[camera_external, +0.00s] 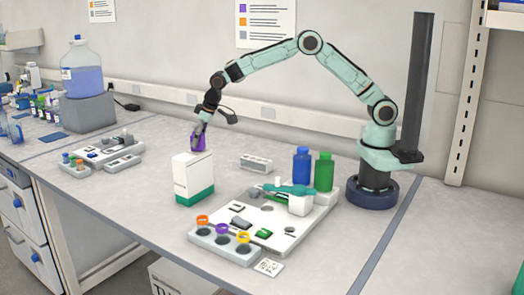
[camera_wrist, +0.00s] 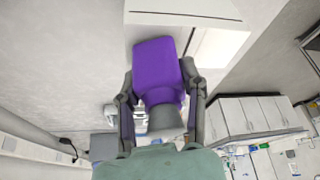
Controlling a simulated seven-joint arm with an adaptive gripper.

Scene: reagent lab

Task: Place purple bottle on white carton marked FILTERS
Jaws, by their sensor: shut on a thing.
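The purple bottle (camera_external: 199,143) is between the fingers of my gripper (camera_external: 199,128), which is shut on it. In the wrist view the purple bottle (camera_wrist: 163,62) fills the middle, its grey cap (camera_wrist: 164,121) towards my palm, with a finger of my gripper (camera_wrist: 161,92) on each side. A white carton with a green lower band (camera_external: 194,180) stands upright on the bench; its lettering is too small to read. The bottle shows just above and behind the carton's top edge; its lower end is hidden, so I cannot tell whether they touch.
A white tray (camera_external: 290,232) with small parts lies right of the carton, with a rack of coloured rings (camera_external: 220,243) in front. A blue bottle (camera_external: 302,165) and a green bottle (camera_external: 324,172) stand behind it.

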